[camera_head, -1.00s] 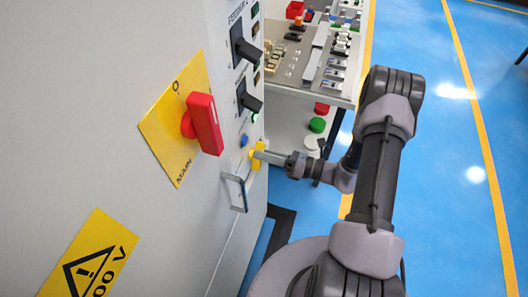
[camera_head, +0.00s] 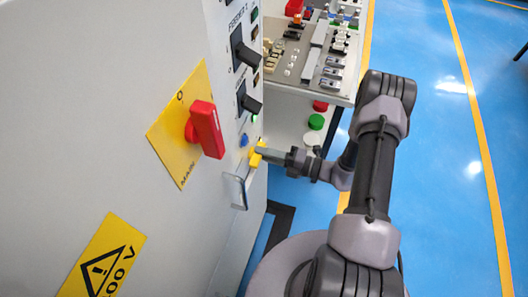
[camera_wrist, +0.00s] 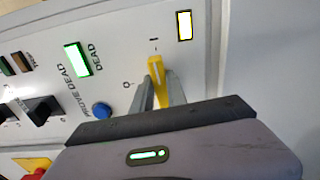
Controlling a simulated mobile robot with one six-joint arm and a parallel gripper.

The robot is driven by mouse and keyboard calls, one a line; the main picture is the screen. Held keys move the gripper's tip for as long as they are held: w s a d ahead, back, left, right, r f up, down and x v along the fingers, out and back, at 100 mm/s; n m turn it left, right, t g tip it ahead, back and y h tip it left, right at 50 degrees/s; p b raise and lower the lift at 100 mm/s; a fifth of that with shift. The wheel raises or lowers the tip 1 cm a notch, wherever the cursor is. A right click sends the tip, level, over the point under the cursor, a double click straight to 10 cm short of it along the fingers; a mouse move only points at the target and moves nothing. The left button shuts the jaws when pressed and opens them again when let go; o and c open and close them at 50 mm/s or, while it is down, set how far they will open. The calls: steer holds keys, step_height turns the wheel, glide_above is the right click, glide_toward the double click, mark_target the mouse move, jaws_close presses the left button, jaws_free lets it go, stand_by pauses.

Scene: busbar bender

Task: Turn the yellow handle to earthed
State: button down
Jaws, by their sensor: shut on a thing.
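The yellow handle (camera_head: 255,156) is on the cabinet's front panel, low near its right edge. In the wrist view the yellow handle (camera_wrist: 158,80) sits between my fingers, its tip near the "I" mark, with an "O" mark to the left. My gripper (camera_head: 262,153) is shut on it, and in the wrist view my gripper (camera_wrist: 160,92) has a finger on each side of it. A green lit "DEAD" indicator (camera_wrist: 77,58) is to the left. The handle's base is partly hidden by my fingers.
A blue button (camera_wrist: 102,110) is left of the handle. Black switches (camera_head: 247,100) and a red main switch (camera_head: 207,128) stick out of the cabinet. A metal pull handle (camera_head: 236,190) is just below the yellow handle. The blue floor to the right is open.

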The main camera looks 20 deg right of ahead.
steer(key=shift+f+m, duration=0.1)
steer(key=shift+m, duration=0.4)
steer(key=c, duration=1.3)
jaws_free()
steer(key=p+v, duration=0.2)
steer(key=v, duration=1.5)
steer(key=shift+s+d, duration=0.15)
